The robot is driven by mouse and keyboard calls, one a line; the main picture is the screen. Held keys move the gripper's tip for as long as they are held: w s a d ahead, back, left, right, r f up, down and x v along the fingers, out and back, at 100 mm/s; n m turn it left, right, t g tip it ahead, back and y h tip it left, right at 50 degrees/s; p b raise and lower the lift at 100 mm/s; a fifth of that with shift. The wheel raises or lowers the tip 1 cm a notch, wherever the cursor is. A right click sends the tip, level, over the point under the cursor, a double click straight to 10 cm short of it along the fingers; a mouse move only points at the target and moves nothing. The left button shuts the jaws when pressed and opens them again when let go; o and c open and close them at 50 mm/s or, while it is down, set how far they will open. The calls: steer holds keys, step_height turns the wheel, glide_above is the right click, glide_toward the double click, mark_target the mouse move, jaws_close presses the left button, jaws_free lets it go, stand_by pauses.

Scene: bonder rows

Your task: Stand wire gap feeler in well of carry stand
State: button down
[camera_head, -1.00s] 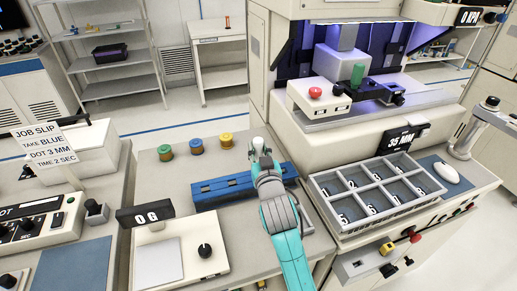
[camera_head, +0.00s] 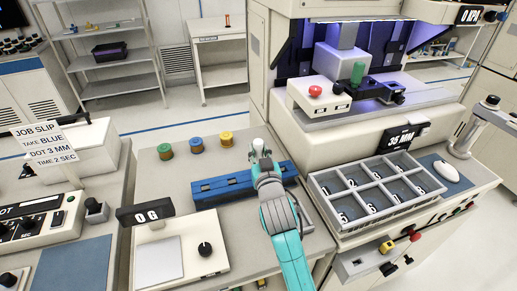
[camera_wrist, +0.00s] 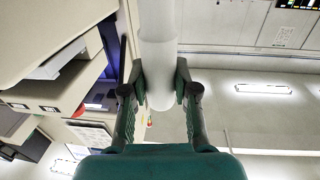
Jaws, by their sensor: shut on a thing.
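My gripper (camera_head: 262,158) is over the far edge of the bench, behind the long blue block. In the wrist view my gripper (camera_wrist: 160,90) is shut on a pale, smooth cylinder (camera_wrist: 160,45), which I take to be the wire gap feeler. Its white top (camera_head: 258,144) shows just above my fingers in the head view; its lower part is hidden. The long blue block (camera_head: 222,190) with dark recesses lies on the bench, partly behind my arm. It may be the carry stand; I cannot tell for sure.
Green (camera_head: 165,152), blue (camera_head: 196,145) and yellow (camera_head: 227,139) spools stand at the bench's back left. A scale (camera_head: 165,262) is at the front. A compartment tray (camera_head: 322,183) is close right, beside the bonder (camera_head: 350,150). Bench between spools and blue block is clear.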

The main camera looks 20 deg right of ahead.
steer(key=shift+f, duration=1.8)
steer(key=c, duration=0.8)
jaws_free()
steer(key=s+a, duration=0.1)
steer(key=s, duration=1.1)
steer(key=shift+a, duration=0.2)
